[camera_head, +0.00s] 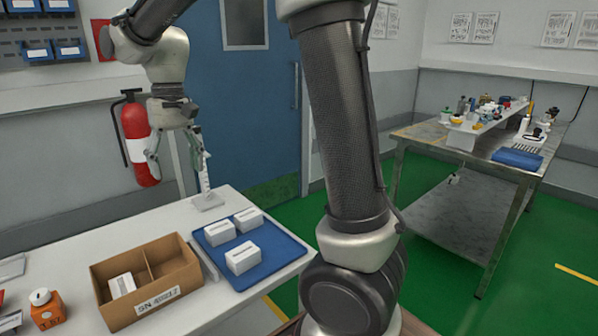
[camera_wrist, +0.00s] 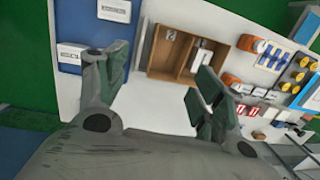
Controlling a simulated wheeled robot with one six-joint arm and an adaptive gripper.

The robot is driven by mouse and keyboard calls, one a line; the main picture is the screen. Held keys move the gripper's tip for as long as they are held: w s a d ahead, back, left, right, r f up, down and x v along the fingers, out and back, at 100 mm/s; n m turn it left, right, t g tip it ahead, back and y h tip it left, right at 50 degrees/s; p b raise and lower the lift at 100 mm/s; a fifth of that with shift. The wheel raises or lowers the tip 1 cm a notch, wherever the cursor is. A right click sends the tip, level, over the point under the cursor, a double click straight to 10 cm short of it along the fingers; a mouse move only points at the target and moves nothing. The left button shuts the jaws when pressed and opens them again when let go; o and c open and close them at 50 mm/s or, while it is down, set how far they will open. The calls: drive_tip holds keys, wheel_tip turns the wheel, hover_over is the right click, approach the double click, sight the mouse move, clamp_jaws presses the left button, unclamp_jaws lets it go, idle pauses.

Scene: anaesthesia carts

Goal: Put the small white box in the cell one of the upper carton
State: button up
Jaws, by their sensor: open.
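A brown carton (camera_head: 188,279) with a divider stands on the white table; it also shows in the wrist view (camera_wrist: 158,49). One white box (camera_head: 122,285) lies in its left cell, and the right cell looks empty. Three small white boxes (camera_head: 242,258) sit apart on a blue tray (camera_head: 273,262) right of the carton. In the wrist view two white boxes (camera_wrist: 71,55) show on the blue tray (camera_wrist: 68,32). My gripper (camera_head: 181,163) is open and empty, high above the table's back edge; its spread fingers show in the wrist view (camera_wrist: 160,84).
A small grey stand (camera_head: 208,202) with an upright white strip is behind the tray. An orange item (camera_head: 47,309) is left of the carton. A fire extinguisher (camera_head: 138,140) hangs on the wall. A cluttered metal table (camera_head: 425,132) stands far right.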

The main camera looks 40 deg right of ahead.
drive_tip(key=s+d+t+h, duration=0.1)
drive_tip(key=s+d+t, duration=0.4)
drive_tip(key=s+d, duration=1.3)
drive_tip(key=s, duration=0.3)
drive_tip(key=shift+r+t, duration=0.3)
